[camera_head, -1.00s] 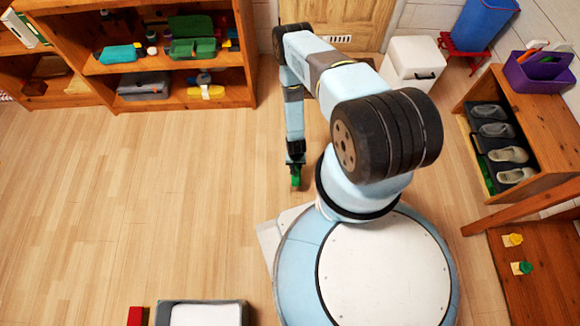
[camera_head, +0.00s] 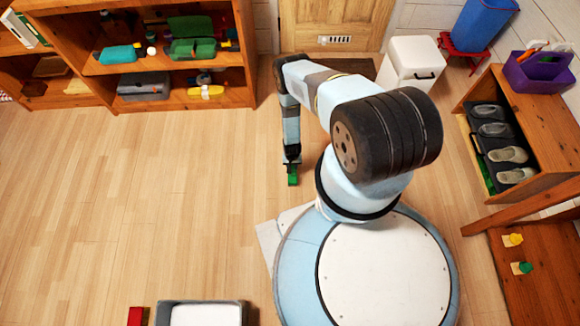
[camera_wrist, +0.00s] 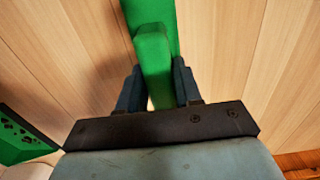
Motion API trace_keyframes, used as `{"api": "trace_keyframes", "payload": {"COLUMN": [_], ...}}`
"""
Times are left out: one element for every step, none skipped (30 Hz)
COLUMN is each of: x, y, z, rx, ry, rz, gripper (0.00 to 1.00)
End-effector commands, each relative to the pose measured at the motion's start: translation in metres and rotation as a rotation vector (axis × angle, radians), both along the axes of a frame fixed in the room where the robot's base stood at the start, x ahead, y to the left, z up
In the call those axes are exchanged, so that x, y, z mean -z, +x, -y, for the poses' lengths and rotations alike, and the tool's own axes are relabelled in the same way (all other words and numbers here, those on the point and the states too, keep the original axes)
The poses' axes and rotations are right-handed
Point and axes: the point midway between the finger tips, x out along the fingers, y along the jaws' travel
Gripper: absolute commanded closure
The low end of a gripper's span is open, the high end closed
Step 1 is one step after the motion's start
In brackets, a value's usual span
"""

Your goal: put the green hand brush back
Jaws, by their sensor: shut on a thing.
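The green hand brush (camera_head: 292,176) hangs from my gripper (camera_head: 292,158), above the wooden floor in front of my base in the head view. In the wrist view, the brush's green handle (camera_wrist: 154,62) lies between the two dark fingers of my gripper (camera_wrist: 158,88), which is shut on it. A wider green part shows behind the handle at the top of that view. The brush's bristles are hidden in both views.
A wooden shelf (camera_head: 180,108) with green and teal items stands at the upper left. A purple caddy (camera_head: 538,72) tops the shoe rack on the right. A grey-rimmed tray (camera_head: 243,312) lies below. A green dark-spotted piece (camera_wrist: 18,136) shows left in the wrist view. Mid-left floor is clear.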

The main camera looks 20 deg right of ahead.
Motion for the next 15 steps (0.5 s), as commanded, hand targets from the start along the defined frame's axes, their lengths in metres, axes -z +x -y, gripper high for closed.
{"api": "trace_keyframes", "payload": {"x": [-0.0002,-0.0003,-0.0004,-0.0004,-0.0003,-0.0004,-0.0004,-0.0004,-0.0004,-0.0005,-0.0005,-0.0005,-0.0005,-0.0005,-0.0005], "y": [0.0004,0.0003,0.0003,0.0003,0.0001,0.0002,0.0001,0.0001,0.0001,0.0002,0.0001,0.0001,0.0001,0.0001,0.0001], "z": [-0.0001,-0.0001,-0.0001,-0.0002,-0.0003,-0.0003,-0.0003,-0.0004,-0.0004,-0.0005,-0.0005,-0.0006,-0.0006,-0.0007,-0.0007], "rx": [0.0,0.0,-0.001,-0.001,-0.001,-0.001,-0.001,-0.001,-0.001,-0.001,-0.001,-0.001,-0.001,-0.001,-0.001], "ry": [0.0,0.0,0.0,0.0,0.0,0.0,0.0,0.0,0.0,0.0,0.0,0.0,0.0,0.0,0.0], "rz": [0.0,0.0,0.0,0.0,0.0,0.0,0.0,0.0,0.0,0.0,0.0,0.0,0.0,0.0,0.0], "gripper": [1.0,1.0,1.0,1.0,0.63,0.59,0.56,0.54,0.5,0.47,0.44,0.41,0.41,0.41,0.41]}}
